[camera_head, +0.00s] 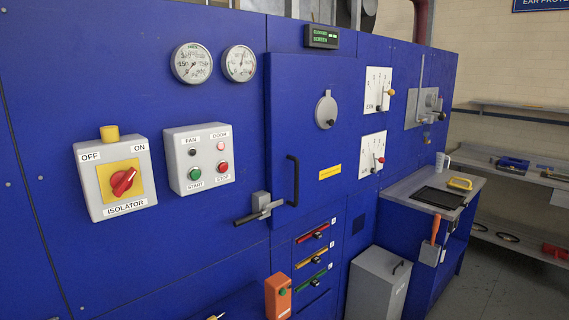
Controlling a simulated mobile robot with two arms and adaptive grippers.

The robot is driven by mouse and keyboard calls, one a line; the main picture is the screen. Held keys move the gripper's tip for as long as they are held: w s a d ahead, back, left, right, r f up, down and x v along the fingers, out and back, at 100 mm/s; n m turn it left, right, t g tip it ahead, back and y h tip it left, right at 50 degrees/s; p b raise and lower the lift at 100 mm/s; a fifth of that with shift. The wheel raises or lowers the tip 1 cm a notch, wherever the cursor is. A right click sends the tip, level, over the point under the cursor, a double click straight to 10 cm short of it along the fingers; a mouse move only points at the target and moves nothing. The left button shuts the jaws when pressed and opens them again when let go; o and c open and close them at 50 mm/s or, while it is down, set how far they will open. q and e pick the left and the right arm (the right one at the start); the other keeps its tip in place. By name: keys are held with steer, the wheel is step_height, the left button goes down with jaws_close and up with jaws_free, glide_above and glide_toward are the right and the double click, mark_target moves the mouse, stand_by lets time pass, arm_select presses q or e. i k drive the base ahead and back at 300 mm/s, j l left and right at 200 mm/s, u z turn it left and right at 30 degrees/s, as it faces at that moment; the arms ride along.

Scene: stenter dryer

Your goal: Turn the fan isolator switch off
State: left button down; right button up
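The fan isolator switch (117,178) is a grey box on the blue dryer front at the left in the head view. It has a red rotary knob (123,182) on a yellow plate. The labels read OFF at the upper left, ON at the upper right and ISOLATOR below. The knob's grip slants from lower left to upper right, toward the ON side. A yellow cylindrical piece (109,133) sits on top of the box. Neither of my grippers shows in this view, and nothing touches the knob.
A fan box (199,158) with green START and red STOP buttons is just right of the isolator. A door handle (293,181) and a latch lever (258,209) stick out further right. A grey bin (376,284) and a side bench (408,186) stand at the right.

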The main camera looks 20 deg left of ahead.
mark_target(121, 181)
steer(key=u, duration=1.7)
